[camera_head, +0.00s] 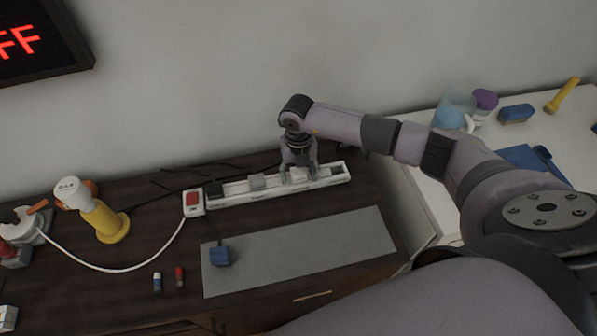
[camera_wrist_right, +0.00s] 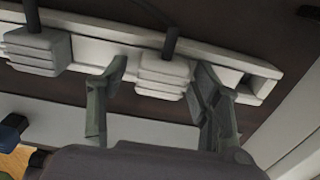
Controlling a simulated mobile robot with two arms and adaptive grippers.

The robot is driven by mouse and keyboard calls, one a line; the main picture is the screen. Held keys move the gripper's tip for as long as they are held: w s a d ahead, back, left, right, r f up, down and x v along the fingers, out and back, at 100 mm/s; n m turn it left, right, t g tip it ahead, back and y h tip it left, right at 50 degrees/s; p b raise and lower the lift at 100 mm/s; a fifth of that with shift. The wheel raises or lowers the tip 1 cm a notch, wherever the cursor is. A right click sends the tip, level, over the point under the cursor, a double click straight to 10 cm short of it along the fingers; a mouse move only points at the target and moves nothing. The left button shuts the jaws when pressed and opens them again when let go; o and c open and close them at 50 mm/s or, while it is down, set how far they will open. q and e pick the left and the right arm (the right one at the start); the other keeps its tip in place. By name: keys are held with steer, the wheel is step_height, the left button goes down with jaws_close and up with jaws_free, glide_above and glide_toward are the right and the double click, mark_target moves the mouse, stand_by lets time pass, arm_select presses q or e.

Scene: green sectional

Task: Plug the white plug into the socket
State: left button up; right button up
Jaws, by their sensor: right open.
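A long white power strip (camera_head: 240,201) lies on the dark desk near the wall. My right gripper (camera_head: 299,174) points down over its right half, open. In the right wrist view, the open fingers (camera_wrist_right: 161,78) stand on either side of a white plug (camera_wrist_right: 165,72) with a dark cord. The plug rests at the strip; I cannot tell how deep it sits. A second pale plug (camera_head: 257,181) sits further left on the strip and also shows in the wrist view (camera_wrist_right: 36,48). Dark socket openings show near both strip ends. My left gripper is out of view.
A red switch (camera_head: 193,200) is at the strip's left end. A grey mat (camera_head: 310,250) lies in front, with a blue plug (camera_head: 219,256) on its left part. A yellow lamp-like object (camera_head: 103,219) stands left. A white side table (camera_head: 430,190) with several items is right.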

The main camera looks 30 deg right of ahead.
mark_target(299, 172)
step_height(299, 172, up, 12)
stand_by(0.5)
steer(key=shift+s+f, duration=0.1)
stand_by(0.4)
